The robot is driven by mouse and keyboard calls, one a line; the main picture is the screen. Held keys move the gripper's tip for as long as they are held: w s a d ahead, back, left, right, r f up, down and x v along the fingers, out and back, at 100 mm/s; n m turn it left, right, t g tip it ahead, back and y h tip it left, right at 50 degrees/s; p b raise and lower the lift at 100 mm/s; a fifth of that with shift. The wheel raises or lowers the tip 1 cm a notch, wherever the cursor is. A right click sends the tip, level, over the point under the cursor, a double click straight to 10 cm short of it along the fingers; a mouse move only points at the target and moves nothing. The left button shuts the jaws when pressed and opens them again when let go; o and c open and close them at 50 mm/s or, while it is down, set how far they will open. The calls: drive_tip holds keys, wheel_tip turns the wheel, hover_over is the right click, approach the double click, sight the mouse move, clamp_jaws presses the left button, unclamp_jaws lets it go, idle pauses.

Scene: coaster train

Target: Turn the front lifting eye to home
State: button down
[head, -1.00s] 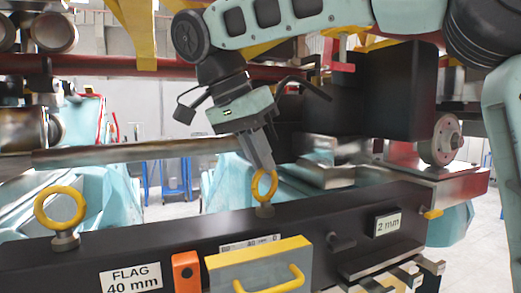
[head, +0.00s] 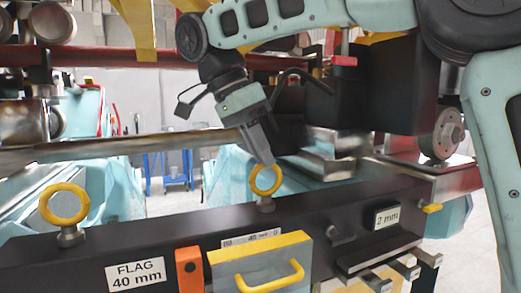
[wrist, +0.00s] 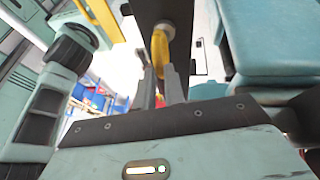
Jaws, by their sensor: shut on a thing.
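Two yellow ring-shaped lifting eyes stand upright on grey bases on top of a long black beam (head: 160,238). My gripper (head: 268,160) reaches down from above and is shut on the top of the right-hand lifting eye (head: 266,194). In the wrist view this eye (wrist: 161,48) shows between the two fingers of my gripper (wrist: 161,75), and part of it is hidden. In the head view its ring is turned nearly face-on. The left lifting eye (head: 45,208) stands free and shows its open ring. I cannot tell from any marking which eye is the front one.
The beam's face carries a "FLAG 40 mm" label (head: 135,274), an orange block (head: 188,270), a box with a yellow handle (head: 270,274) and a "2 mm" label (head: 387,217). A metal bar (head: 110,151) and dark machinery stand close behind my gripper.

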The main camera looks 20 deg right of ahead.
drive_tip(key=c, duration=1.5)
unclamp_jaws()
drive_tip(key=shift+w+a+r, duration=0.1)
drive_tip(key=shift+a+r, duration=0.05)
drive_tip(key=shift+r, duration=0.05)
drive_tip(key=shift+w+a+r+p, duration=0.4)
drive_tip(key=shift+w+a+p, duration=0.35)
drive_tip(key=shift+a, duration=1.25)
drive_tip(key=shift+w+a+r+p, duration=0.45)
drive_tip(key=shift+w+a, duration=0.45)
drive_tip(key=shift+a, duration=1.15)
drive_tip(key=shift+w+a+r+p, duration=0.3)
drive_tip(key=shift+w+a+p, duration=0.5)
drive_tip(key=shift+a, duration=1.2)
